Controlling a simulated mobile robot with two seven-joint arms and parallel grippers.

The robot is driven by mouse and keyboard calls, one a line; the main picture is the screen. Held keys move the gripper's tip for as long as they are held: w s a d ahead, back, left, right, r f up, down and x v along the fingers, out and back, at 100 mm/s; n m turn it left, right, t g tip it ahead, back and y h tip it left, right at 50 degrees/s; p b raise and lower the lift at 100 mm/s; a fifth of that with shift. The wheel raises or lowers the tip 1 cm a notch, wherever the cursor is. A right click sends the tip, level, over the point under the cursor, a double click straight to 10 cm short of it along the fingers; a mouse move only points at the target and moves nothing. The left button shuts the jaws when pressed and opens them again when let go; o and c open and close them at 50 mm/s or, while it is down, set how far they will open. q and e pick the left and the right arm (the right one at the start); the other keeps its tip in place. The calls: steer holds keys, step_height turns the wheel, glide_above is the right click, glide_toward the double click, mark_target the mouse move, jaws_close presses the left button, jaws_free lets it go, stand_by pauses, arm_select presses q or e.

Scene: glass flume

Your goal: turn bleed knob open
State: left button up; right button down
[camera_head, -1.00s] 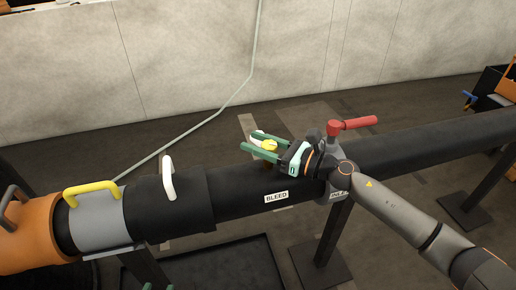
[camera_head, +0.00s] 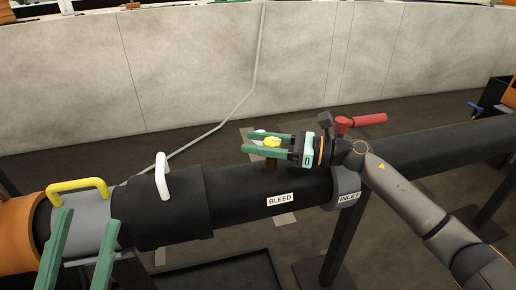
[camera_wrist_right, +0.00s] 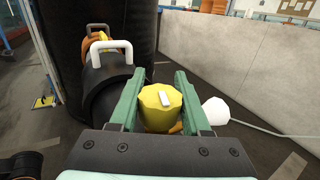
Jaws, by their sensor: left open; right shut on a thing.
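The yellow bleed knob (camera_head: 272,142) stands on a short brass stem on top of the black pipe, above the BLEED label (camera_head: 280,199). My right gripper (camera_head: 268,144) reaches in from the right, and its green fingers are shut on the knob from both sides. In the right wrist view the knob (camera_wrist_right: 161,104) sits between the two fingers (camera_wrist_right: 160,98), with a white pointer mark on its top. My left gripper (camera_head: 82,250) is at the lower left, open and empty, in front of the grey pipe section.
A red lever (camera_head: 362,121) stands at the inlet, right of my right gripper. A white handle (camera_head: 162,176) and a yellow handle (camera_head: 77,187) rise from the pipe at left. A white rounded thing (camera_wrist_right: 216,110) is close to the knob. A pale wall runs behind.

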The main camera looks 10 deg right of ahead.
steer(key=shift+b, duration=0.3)
steer(key=shift+n+g, duration=0.3)
steer(key=shift+g, duration=0.1)
steer(key=shift+c, duration=1.9)
jaws_free()
steer(key=v, duration=1.2)
steer(key=shift+s+d+f, duration=0.15)
steer(key=shift+d, duration=0.05)
